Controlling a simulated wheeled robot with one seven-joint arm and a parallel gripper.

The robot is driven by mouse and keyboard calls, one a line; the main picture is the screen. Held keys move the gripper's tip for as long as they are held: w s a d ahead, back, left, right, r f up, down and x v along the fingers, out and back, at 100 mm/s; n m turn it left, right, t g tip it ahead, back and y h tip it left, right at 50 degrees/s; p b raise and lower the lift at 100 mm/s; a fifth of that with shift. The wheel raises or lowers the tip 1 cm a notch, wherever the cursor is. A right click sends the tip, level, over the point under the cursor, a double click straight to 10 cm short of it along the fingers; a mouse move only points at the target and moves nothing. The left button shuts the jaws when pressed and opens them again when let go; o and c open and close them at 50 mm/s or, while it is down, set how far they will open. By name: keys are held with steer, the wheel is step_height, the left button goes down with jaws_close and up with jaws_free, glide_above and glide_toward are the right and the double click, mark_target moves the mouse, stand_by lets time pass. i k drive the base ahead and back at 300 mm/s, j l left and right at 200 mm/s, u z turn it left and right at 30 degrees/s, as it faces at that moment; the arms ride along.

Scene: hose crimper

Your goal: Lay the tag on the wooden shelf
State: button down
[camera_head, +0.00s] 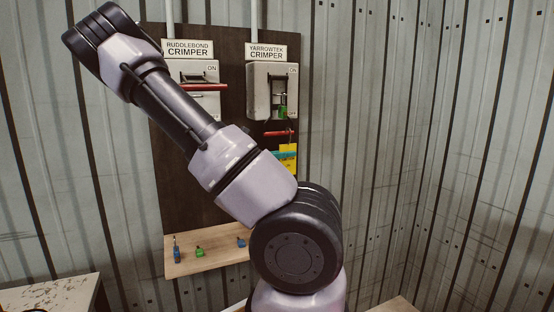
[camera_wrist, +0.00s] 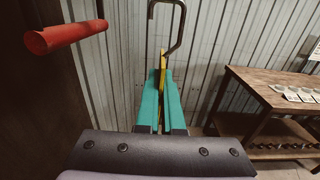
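The yellow tag (camera_head: 288,148) is at the right edge of the dark board, below the Yarrowtek crimper's switch box. In the wrist view the tag (camera_wrist: 162,62) shows edge-on, with a bent metal hook at its top. My gripper (camera_wrist: 160,88) has teal fingers closed on either side of the tag, pinching it. In the head view my gripper (camera_head: 283,155) shows only in part, across the tag, behind my arm. The wooden shelf (camera_head: 210,264) is at the foot of the board; my arm hides its right part.
Several small blue and green items, including a green one (camera_head: 199,252), sit on the shelf. A red handle (camera_wrist: 65,36) juts out left of my gripper. A green padlock (camera_head: 283,112) is on the Yarrowtek box (camera_head: 259,92). A wooden table (camera_wrist: 262,92) stands right.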

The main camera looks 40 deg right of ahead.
mark_target(233, 231)
steer(key=i, duration=0.1)
steer(key=k+j, duration=0.8)
